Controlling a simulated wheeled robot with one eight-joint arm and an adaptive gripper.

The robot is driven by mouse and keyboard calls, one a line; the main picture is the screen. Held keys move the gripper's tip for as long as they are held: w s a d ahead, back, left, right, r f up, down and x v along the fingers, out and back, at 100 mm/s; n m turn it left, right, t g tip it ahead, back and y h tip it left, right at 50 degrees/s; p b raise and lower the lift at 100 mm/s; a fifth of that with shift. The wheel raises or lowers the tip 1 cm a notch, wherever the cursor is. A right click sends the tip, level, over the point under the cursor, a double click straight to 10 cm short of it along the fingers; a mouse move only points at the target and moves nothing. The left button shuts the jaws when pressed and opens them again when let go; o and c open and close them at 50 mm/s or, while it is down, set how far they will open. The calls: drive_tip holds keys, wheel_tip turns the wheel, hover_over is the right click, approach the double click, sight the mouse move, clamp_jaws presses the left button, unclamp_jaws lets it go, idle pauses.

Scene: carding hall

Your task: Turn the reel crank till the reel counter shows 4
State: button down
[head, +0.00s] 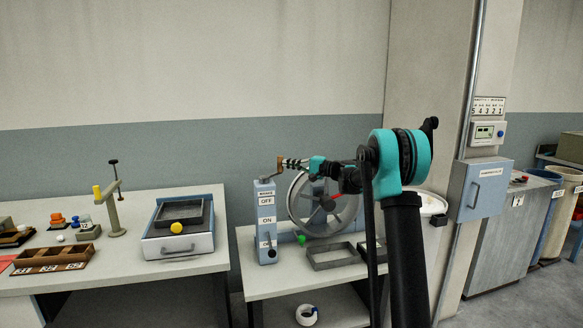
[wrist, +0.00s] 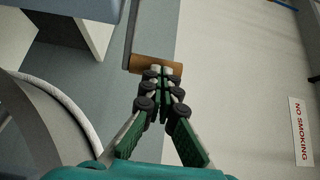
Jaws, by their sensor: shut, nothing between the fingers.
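In the wrist view the brown crank grip (wrist: 143,63) lies across a metal crank arm (wrist: 130,30). My gripper (head: 285,163) is level with the grip from the right. No reel counter figure is readable.
The blue-grey post (head: 264,222) carries OFF and ON labels and a dark knob low down. A grey open tray (head: 335,263) lies before the reel. A left bench (head: 120,275) holds a drawer box (head: 178,245) and small parts. A wall stands behind.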

drive_tip(key=w+a+g, duration=0.1)
drive_tip(key=w+a, duration=0.3)
drive_tip(key=a, duration=0.2)
drive_tip(key=shift+w+a+n, duration=0.15)
drive_tip(key=shift+w+n, duration=0.15)
drive_tip(key=shift+w, duration=0.1)
idle(0.7)
